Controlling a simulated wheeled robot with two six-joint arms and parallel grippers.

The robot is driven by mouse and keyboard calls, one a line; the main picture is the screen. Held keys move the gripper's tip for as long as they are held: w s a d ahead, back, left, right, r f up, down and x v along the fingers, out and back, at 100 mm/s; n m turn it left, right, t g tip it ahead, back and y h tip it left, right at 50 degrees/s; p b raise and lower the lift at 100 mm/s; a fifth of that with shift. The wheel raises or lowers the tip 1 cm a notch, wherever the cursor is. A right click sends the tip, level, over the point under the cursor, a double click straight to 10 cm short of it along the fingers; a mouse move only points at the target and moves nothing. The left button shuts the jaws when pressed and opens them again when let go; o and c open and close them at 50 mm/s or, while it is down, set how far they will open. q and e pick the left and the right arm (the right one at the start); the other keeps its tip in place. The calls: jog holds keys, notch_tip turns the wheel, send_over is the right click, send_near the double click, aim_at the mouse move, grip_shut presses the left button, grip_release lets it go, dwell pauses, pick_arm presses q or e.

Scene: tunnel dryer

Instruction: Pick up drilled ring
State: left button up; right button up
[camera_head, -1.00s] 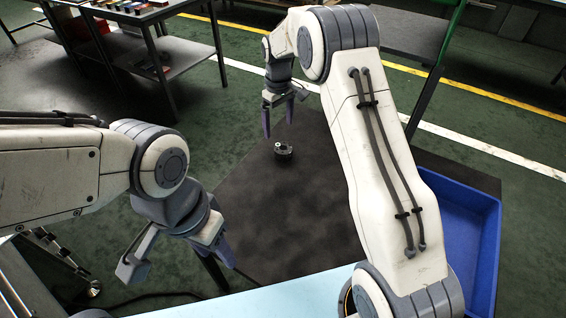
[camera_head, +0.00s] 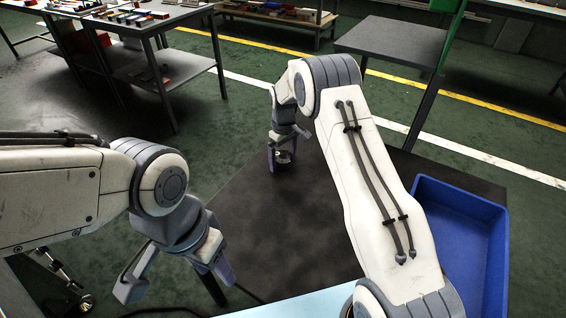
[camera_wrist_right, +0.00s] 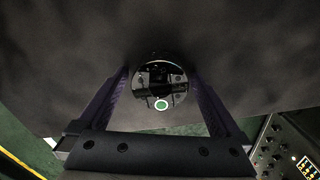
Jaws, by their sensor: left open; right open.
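The drilled ring (camera_head: 283,157) is a small dark round part on the dark tabletop (camera_head: 290,215). In the right wrist view the ring (camera_wrist_right: 160,82) shows a shiny top with a green-edged round spot near its lower edge. My right gripper (camera_head: 282,160) is open, pointing down, with one finger on each side of the ring. Its purple-grey fingers also flank the ring in the wrist view (camera_wrist_right: 158,78); I cannot tell whether they touch it. My left gripper (camera_head: 176,280) is open and empty, near the table's left front edge.
A blue bin (camera_head: 462,235) sits at the right beside my right arm. A light blue surface (camera_head: 300,305) lies at the front. A grey table (camera_head: 165,60) with small parts stands at the back left. The dark tabletop around the ring is clear.

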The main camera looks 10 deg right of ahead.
grip_shut()
jog(key=shift+w+r, duration=0.1)
jog(key=shift+r, duration=0.15)
